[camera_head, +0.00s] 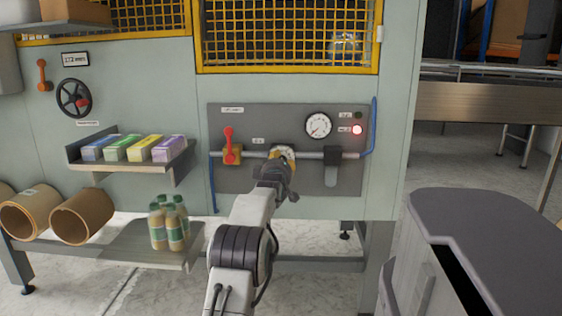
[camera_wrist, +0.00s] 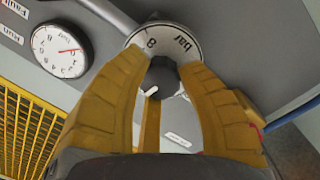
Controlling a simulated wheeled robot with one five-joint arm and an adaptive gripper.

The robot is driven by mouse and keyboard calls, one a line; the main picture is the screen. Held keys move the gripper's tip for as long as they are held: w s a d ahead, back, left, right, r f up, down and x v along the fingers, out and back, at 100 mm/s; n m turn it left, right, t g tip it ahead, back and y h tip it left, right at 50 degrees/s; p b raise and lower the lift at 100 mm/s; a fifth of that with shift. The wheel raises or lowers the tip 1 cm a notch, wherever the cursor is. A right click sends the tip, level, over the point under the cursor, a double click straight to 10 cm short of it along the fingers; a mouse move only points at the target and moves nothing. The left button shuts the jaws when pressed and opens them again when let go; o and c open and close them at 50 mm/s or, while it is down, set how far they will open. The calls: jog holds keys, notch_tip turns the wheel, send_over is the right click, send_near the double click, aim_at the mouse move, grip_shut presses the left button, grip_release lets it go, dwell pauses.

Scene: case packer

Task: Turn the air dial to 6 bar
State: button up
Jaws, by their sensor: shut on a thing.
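The air dial shows in the wrist view as a pale ring (camera_wrist: 165,38) marked "8" and "bar", with a dark knob (camera_wrist: 162,76) at its middle. My gripper (camera_wrist: 163,70) has its yellow fingers on both sides of the knob and is shut on it. In the head view my gripper (camera_head: 281,160) is at the pipe on the grey panel and hides most of the dial. The pressure gauge (camera_head: 318,125) is up and right of the dial; its red needle shows in the wrist view (camera_wrist: 60,50). The dial's setting cannot be read clearly.
A red-handled valve (camera_head: 230,148) is left of my gripper, and a dark grey part (camera_head: 331,168) hangs from the pipe on the right. A red lamp (camera_head: 357,130) glows. A shelf of coloured boxes (camera_head: 183,165) and several bottles (camera_head: 175,240) are at the left.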

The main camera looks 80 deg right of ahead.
jog(key=m, duration=0.1)
jog(key=m+p, duration=0.1)
jog(key=m, duration=0.3)
jog(key=shift+w+r, duration=0.15)
jog(key=shift+r, duration=0.15)
jog(key=shift+r+m, duration=0.1)
jog(key=shift+m, duration=0.2)
jog(key=o, duration=1.2)
jog(key=shift+f, duration=0.25)
jog(key=a, duration=1.2)
jog(key=shift+r, duration=0.3)
